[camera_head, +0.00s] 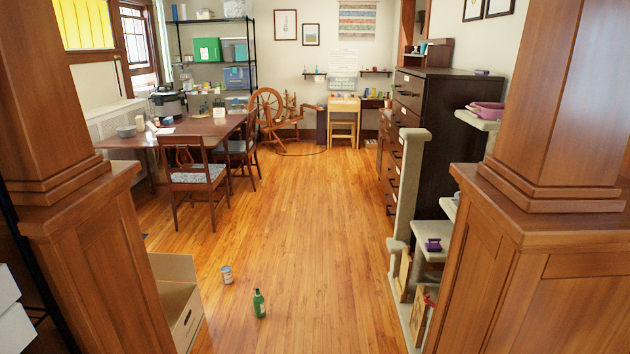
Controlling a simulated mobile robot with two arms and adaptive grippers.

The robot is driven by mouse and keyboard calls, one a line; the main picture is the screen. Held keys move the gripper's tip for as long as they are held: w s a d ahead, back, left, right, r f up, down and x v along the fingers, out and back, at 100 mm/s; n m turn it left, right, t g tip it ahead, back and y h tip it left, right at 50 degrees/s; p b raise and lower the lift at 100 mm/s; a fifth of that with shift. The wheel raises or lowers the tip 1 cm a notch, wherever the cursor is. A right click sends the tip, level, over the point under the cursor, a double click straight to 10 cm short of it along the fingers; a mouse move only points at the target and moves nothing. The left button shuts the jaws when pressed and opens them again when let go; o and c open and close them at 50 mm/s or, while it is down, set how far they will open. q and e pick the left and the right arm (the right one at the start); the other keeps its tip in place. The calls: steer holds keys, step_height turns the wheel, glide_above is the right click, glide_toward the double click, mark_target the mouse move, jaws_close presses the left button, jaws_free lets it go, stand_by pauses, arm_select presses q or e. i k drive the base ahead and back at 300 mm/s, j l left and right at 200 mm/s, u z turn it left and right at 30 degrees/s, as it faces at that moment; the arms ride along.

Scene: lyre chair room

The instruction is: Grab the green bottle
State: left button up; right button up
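The green bottle (259,304) stands upright on the wooden floor (310,240), low in the head view and a little left of the middle. It has a narrow neck and a pale mark on its front. Nothing covers it. Neither of my grippers shows in the head view.
A can (226,275) stands behind the bottle to its left. An open cardboard box (176,270) is further left. Wooden pillars (85,110) and (560,110) stand on both sides. A cat tree (408,190) is at right. The floor between is clear.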

mark_target(259, 302)
steer(key=i+l, duration=0.1)
steer(key=i, duration=2.1)
steer(key=j+u, duration=0.05)
steer(key=j, duration=0.05)
